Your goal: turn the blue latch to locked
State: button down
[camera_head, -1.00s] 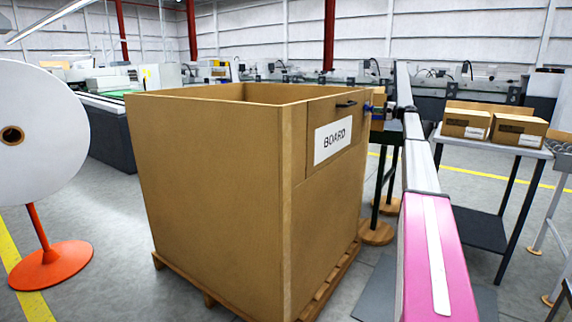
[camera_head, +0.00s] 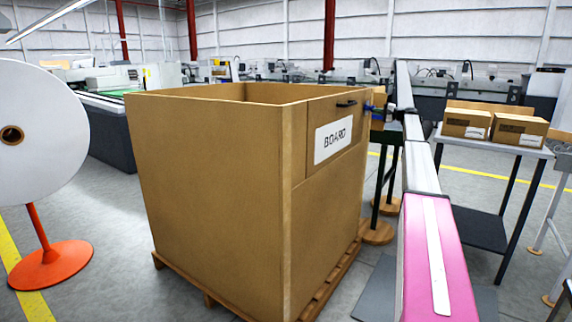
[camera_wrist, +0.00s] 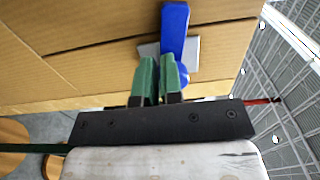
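The blue latch (camera_wrist: 175,28) shows in the wrist view as a long bar over a grey plate (camera_wrist: 194,48) on the cardboard-coloured bin. A rounded blue part shows beside the right finger. In the head view the latch (camera_head: 369,107) is a tiny blue spot at the bin's right upper edge. My gripper (camera_wrist: 160,62) has two green fingers close together, with no object visible between them. The fingertips are right at the latch, beside the lower part of the bar; whether they touch it I cannot tell. In the head view the gripper is small and partly unclear.
A white roll (camera_head: 40,125) on an orange stand is at the left. A table (camera_head: 485,147) with two cartons stands right of my arm.

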jog(key=shift+s+v, duration=0.25)
jog(key=shift+v, duration=2.2)
jog(key=shift+a+r, duration=0.1)
jog(key=shift+r, duration=0.05)
jog(key=shift+s, duration=0.1)
